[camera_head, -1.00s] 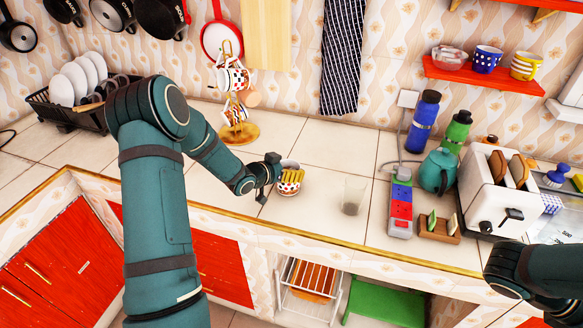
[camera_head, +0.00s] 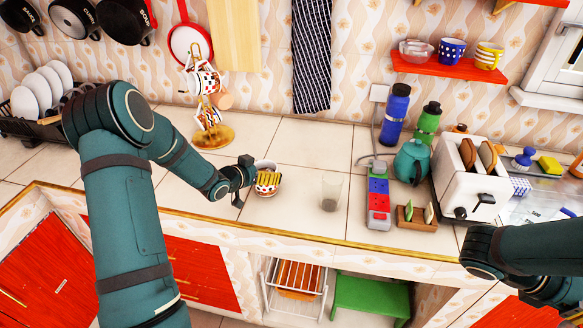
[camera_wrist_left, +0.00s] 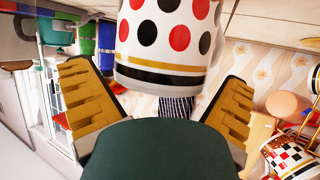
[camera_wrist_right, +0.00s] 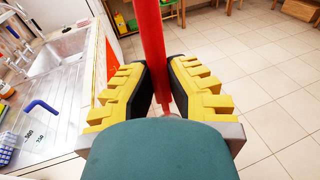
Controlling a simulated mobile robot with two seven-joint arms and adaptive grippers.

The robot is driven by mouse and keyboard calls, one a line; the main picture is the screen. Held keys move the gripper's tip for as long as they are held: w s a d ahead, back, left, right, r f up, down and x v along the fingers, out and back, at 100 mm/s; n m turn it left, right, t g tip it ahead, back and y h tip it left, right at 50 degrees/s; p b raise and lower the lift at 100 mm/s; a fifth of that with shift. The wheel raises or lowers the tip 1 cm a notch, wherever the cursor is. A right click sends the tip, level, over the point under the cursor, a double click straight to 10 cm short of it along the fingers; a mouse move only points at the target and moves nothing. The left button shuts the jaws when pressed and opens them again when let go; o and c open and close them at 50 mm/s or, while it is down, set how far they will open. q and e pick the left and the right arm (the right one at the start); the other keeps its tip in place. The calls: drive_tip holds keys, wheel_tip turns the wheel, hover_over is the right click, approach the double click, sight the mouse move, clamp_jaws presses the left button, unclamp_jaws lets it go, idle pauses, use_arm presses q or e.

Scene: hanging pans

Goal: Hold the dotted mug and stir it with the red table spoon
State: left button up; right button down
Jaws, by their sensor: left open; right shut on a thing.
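The dotted mug (camera_head: 267,184), white with red and black dots, stands upright on the counter. In the left wrist view the mug (camera_wrist_left: 165,45) shows large, its dark and gold bands between and beyond my fingers. My left gripper (camera_head: 246,182) is open at the mug's left side; the fingers (camera_wrist_left: 156,90) lie to either side of the mug with gaps. My right gripper (camera_wrist_right: 164,85) is shut on a red handle (camera_wrist_right: 151,35), seemingly the red table spoon's; its far end is out of view. The right gripper is outside the head view.
A clear glass (camera_head: 331,192) stands just right of the mug. Farther right are a power strip (camera_head: 379,200), a small toast rack (camera_head: 415,217), a teal teapot (camera_head: 412,162) and a toaster (camera_head: 470,180). A mug tree (camera_head: 212,135) stands behind left. The counter in front is clear.

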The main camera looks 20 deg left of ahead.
use_arm(q)
drive_tip(key=v, duration=1.1)
idle(0.4)
